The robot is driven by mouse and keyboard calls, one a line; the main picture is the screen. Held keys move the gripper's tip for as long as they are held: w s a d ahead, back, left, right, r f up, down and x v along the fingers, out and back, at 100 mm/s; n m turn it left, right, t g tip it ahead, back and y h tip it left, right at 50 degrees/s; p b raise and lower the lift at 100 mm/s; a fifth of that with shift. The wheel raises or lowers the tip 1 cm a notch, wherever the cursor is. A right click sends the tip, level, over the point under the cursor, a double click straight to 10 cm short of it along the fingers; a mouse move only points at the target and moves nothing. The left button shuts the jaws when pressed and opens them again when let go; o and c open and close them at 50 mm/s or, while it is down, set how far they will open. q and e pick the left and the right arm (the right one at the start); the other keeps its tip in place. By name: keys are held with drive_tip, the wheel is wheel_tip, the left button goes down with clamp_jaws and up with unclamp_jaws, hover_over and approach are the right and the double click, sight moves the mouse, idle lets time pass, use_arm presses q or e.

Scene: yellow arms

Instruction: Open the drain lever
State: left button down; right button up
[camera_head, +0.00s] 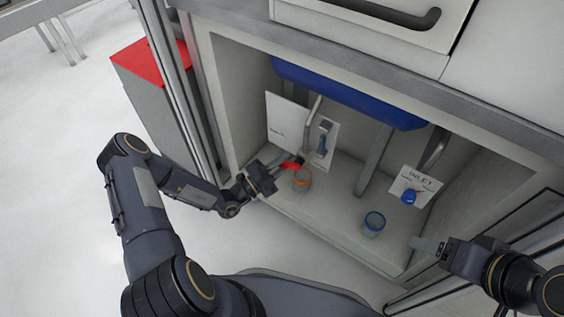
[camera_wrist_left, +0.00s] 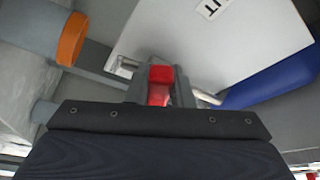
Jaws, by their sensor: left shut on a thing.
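The red drain lever (camera_head: 292,164) is inside the open cabinet, on the left, in front of a white label plate. My left gripper (camera_head: 283,168) reaches in from the left and is shut on the lever. In the left wrist view the red lever (camera_wrist_left: 160,82) sits between the fingers of my left gripper (camera_wrist_left: 161,95), partly hidden by them. My right gripper (camera_head: 428,245) is at the lower right, by the cabinet's right front edge and away from the lever. Its finger opening is too small to tell.
An orange-rimmed pipe end (camera_head: 302,177) is just below the lever. A blue-rimmed pipe end (camera_head: 374,222) and a blue handle (camera_head: 408,197) by an inlet label (camera_head: 418,182) are at the right. A blue tank (camera_head: 345,92) hangs above. A red-topped box (camera_head: 150,65) stands left outside.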

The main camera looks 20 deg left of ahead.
use_arm(q)
drive_tip(key=shift+s+d+f+n+t+y+b, duration=0.25)
drive_tip(key=shift+d+f+n+t+y+b, duration=0.4)
drive_tip(key=shift+n, duration=2.1)
drive_tip(key=shift+s+d+f+n+t+y+b, duration=0.3)
drive_tip(key=shift+d+n+t+y+b, duration=0.65)
drive_tip(key=shift+n, duration=1.85)
drive_tip(key=shift+s+d+f+n+t+y+b, duration=0.35)
drive_tip(key=shift+n+t+y, duration=0.75)
drive_tip(key=shift+n, duration=1.65)
drive_tip(key=shift+d, duration=0.2)
drive_tip(key=c, duration=1.3)
unclamp_jaws()
drive_tip(key=shift+w, duration=0.1)
